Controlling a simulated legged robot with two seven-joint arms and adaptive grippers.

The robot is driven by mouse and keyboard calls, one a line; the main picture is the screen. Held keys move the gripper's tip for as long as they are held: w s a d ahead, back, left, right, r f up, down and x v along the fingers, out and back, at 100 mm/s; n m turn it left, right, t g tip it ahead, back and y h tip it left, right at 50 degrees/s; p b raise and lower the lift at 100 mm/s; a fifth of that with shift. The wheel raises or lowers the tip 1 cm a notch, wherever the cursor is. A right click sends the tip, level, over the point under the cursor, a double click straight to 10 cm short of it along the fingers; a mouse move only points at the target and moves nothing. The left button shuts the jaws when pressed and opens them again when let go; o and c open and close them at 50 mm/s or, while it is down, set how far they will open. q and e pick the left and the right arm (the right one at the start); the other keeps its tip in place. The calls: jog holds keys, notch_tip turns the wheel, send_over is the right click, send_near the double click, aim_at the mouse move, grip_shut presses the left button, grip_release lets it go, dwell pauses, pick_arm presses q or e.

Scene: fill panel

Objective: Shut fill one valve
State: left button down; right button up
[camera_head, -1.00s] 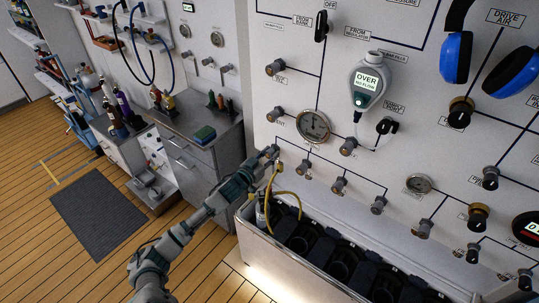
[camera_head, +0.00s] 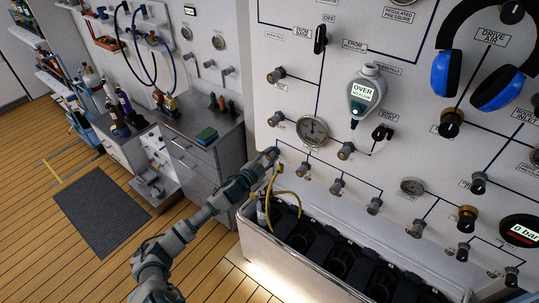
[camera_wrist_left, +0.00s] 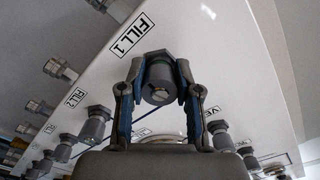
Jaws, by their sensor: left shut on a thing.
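The fill one valve is a grey knob (camera_wrist_left: 159,80) in the left wrist view, below the label FILL 1 (camera_wrist_left: 131,37) on the white panel. My left gripper (camera_wrist_left: 158,92) has its two blue-padded fingers on either side of this knob and is shut on it. In the head view my left gripper (camera_head: 268,158) reaches the panel at the left end of the lower row of valves, and hides most of the knob. My right gripper is not in view.
A yellow hose (camera_head: 284,193) hangs just below my left gripper into an open trough (camera_head: 300,268) of dark cylinders. Neighbouring knobs (camera_head: 304,170) sit to the right. A steel cabinet (camera_head: 190,165) stands at left.

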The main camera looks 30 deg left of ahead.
pick_arm(q)
jog(key=m+p, duration=0.1)
jog(key=m, duration=0.4)
jog(key=shift+r+m, duration=0.1)
jog(key=shift+m, duration=0.2)
jog(key=m+p, duration=0.1)
jog(key=m, duration=0.7)
jog(key=m+p, duration=0.1)
jog(key=m, duration=0.2)
jog(key=shift+s+d+f+m, duration=0.1)
jog(key=shift+d+f+m, duration=0.1)
jog(key=shift+m, duration=0.2)
jog(key=m+p, duration=0.1)
jog(key=m, duration=0.4)
jog(key=shift+f+m, duration=0.1)
jog(key=shift+m, duration=0.3)
dwell(0.4)
jog(key=c, duration=0.8)
grip_release()
jog(key=shift+a, duration=0.1)
jog(key=shift+r, duration=0.2)
